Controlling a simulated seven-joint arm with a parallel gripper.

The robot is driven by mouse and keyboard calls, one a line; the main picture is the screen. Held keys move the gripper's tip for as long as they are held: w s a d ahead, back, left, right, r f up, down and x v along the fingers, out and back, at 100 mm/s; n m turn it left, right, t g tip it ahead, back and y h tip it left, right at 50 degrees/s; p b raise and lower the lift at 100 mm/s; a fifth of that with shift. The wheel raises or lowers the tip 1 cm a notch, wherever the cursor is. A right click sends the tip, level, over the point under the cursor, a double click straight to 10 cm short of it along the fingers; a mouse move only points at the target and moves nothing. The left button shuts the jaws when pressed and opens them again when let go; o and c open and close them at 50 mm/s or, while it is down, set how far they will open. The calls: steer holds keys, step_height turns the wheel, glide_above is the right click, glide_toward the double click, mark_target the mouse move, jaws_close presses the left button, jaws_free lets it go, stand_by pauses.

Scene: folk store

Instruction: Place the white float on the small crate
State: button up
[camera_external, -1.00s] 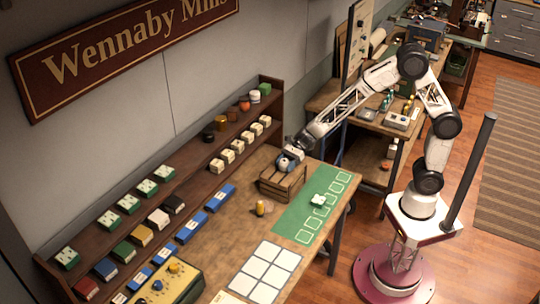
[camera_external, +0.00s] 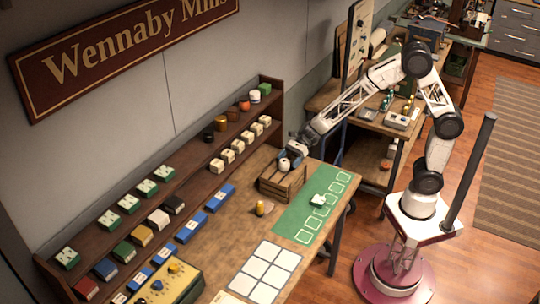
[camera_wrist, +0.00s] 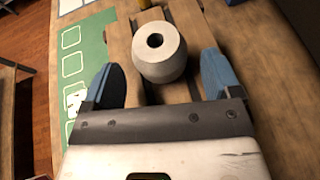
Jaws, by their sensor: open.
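The white float (camera_external: 284,164) is a squat rounded piece with a hole in its top. It rests on the slatted top of the small wooden crate (camera_external: 283,186), near the crate's back corner. In the wrist view the float (camera_wrist: 159,51) sits upright on the slats of the crate (camera_wrist: 119,44). My gripper (camera_external: 292,156) is just behind and above the float. Its two blue fingers (camera_wrist: 160,80) are spread wide on either side, with clear gaps to the float. The float's lower side is partly hidden in the wrist view.
A green mat (camera_external: 290,222) with outlined squares and a white-and-green block (camera_external: 318,200) lies right of the crate. A small yellow piece (camera_external: 260,208) stands in front. Stepped shelves (camera_external: 190,150) with several blocks and jars run along the wall. Bare tabletop lies between.

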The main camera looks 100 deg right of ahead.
steer(key=v, duration=0.9)
stand_by(0.6)
steer(key=s+a+r+n+g, duration=0.35)
steer(key=s+a+n, duration=0.35)
steer(key=a, duration=0.3)
steer(key=s+a+r+n+g, duration=0.35)
steer(key=s+a+n, duration=0.4)
steer(key=a, duration=0.25)
steer(key=s+a+r+n+h, duration=0.1)
steer(key=s+a+n+h, duration=0.1)
steer(key=s+n, duration=0.5)
steer(key=s+a+r+n+g+h, duration=0.1)
steer(key=s+n+h, duration=0.4)
steer(key=s, duration=0.5)
steer(key=shift+s+a+n+g+h, duration=0.3)
steer(key=shift+a+n, duration=0.2)
steer(key=shift+n, duration=0.75)
